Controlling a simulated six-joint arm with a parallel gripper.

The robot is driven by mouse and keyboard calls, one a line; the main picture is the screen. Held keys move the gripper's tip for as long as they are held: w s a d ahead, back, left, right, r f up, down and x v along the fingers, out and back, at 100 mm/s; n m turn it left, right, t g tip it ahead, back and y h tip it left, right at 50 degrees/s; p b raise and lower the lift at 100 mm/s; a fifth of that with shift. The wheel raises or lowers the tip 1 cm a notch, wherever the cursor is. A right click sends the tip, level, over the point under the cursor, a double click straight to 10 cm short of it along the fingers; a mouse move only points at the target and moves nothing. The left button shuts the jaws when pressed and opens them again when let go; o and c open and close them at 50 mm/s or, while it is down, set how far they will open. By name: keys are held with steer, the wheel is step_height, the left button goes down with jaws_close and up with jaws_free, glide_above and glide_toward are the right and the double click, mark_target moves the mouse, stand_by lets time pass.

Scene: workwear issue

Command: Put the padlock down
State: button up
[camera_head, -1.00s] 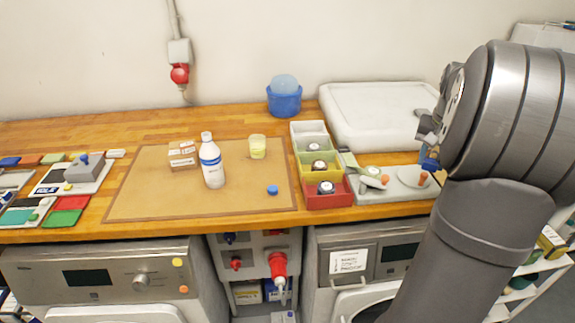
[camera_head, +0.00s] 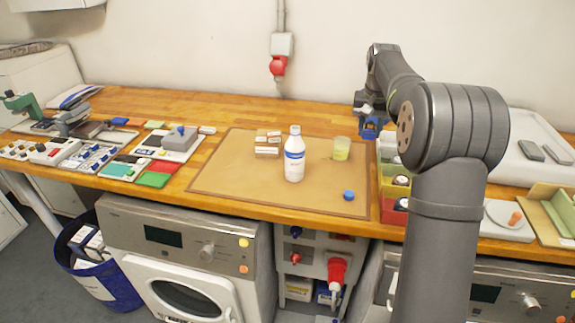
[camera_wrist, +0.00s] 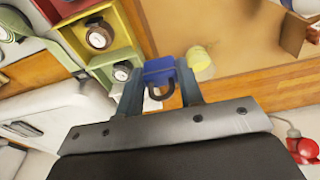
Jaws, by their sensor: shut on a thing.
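The padlock (camera_head: 371,131) has a blue body and a dark shackle. My gripper (camera_head: 370,119) is shut on it and holds it up above the back part of the table, to the right of the cup with yellow contents. In the wrist view the padlock (camera_wrist: 160,68) sits between the two fingers of my gripper (camera_wrist: 160,82), with its shackle toward the palm. The brown mat (camera_head: 235,185) lies on the wooden table to the left of the gripper.
Coloured bins (camera_wrist: 118,62) are close beside the gripper. The front left of the mat is clear.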

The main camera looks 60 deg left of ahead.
steer(key=s+a, duration=0.1)
steer(key=a, duration=0.1)
glide_above(321, 169)
step_height(321, 169, down, 12)
steer(key=shift+s+d+f, duration=0.1)
steer(key=shift+f, duration=1.95)
steer(key=shift+f, duration=0.1)
steer(key=o, duration=1)
steer(key=shift+o, duration=0.2)
